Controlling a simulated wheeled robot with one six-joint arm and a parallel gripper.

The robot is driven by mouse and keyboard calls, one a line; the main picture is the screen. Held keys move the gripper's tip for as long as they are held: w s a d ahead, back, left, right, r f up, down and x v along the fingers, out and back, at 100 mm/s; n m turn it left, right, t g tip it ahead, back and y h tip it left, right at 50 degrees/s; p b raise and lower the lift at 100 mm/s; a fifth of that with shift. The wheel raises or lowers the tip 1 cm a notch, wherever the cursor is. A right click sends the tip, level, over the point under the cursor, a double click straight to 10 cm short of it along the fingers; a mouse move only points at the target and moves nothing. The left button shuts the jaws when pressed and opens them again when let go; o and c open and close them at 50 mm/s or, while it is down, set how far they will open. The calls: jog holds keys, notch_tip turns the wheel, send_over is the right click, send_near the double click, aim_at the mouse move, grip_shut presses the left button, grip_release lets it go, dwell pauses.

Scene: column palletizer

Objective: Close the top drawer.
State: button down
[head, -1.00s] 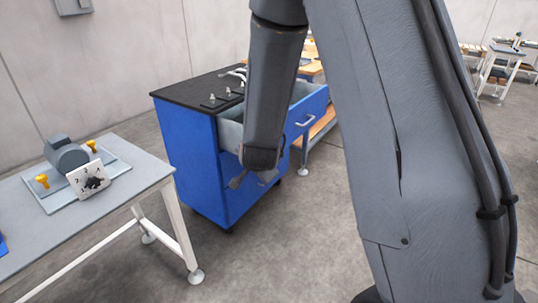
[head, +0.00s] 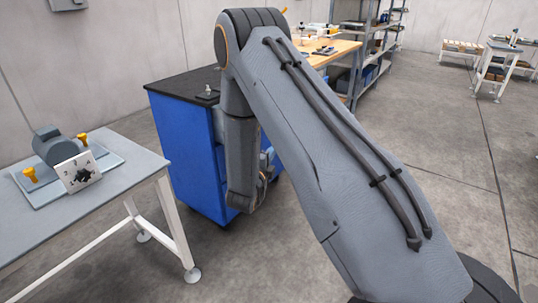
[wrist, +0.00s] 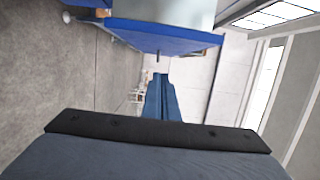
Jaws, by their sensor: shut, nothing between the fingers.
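The blue cabinet (head: 185,150) with a black top stands behind my arm in the head view. My arm covers most of its drawer side, so how far out the top drawer stands is hidden there. In the wrist view a blue panel (wrist: 150,37) with a grey box-like part crosses the top; it looks like the top drawer, out from the cabinet, but this view is tilted and I cannot be sure. My gripper (wrist: 160,78) is shut and empty, its fingers pointing just below the panel's edge, apparently apart from it.
A grey table (head: 110,200) with a motor-like fixture (head: 62,150) stands at the left, close to the cabinet. A wooden workbench (head: 335,50) and shelves (head: 375,45) stand behind.

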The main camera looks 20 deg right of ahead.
aim_at(268, 141)
jog(key=w, duration=0.5)
jog(key=w+p, duration=0.1)
jog(key=w, duration=0.1)
jog(key=shift+w+d, duration=0.15)
jog(key=shift+d, duration=0.2)
